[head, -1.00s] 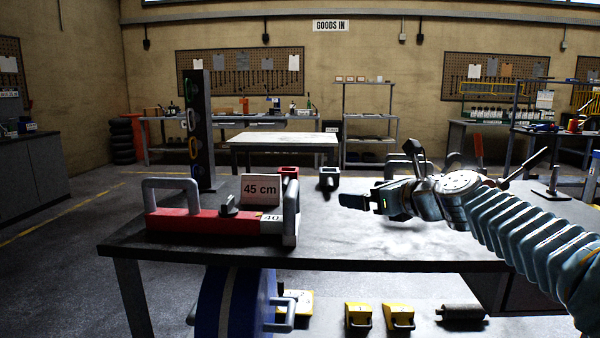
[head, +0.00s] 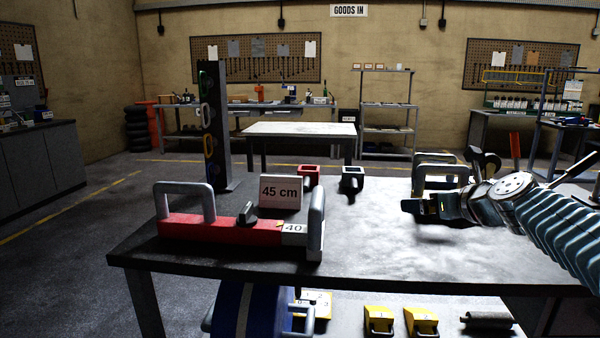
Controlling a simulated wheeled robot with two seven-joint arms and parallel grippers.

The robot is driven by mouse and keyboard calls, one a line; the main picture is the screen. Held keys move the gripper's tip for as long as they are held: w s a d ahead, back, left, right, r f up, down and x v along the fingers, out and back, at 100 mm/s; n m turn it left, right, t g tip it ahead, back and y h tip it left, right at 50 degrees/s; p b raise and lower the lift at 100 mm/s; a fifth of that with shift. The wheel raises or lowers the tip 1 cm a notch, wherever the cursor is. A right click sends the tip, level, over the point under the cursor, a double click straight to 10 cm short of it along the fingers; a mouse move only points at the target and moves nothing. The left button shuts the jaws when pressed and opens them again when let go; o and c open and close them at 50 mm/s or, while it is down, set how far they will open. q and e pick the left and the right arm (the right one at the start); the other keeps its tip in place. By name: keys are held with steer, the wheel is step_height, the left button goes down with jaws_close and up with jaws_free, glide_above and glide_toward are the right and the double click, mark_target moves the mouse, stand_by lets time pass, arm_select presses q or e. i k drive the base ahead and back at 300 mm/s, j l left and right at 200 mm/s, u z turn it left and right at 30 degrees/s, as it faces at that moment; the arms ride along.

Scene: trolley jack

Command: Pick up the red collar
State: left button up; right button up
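The red collar (head: 309,174), a small red block with an opening in its top, stands on the dark workbench (head: 385,262). My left gripper is out of view.
A red bar with grey handles (head: 220,229) lies at the bench's front left. A dark post with coloured rings (head: 213,130) rises behind it. Grey handles (head: 437,168) stand behind my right arm.

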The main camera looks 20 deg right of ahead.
mark_target(310, 174)
steer(key=i+j, duration=0.15)
steer(key=i, duration=0.2)
steer(key=i+j, duration=0.15)
steer(key=i, duration=0.2)
steer(key=i+j, duration=0.2)
steer(key=i, duration=0.15)
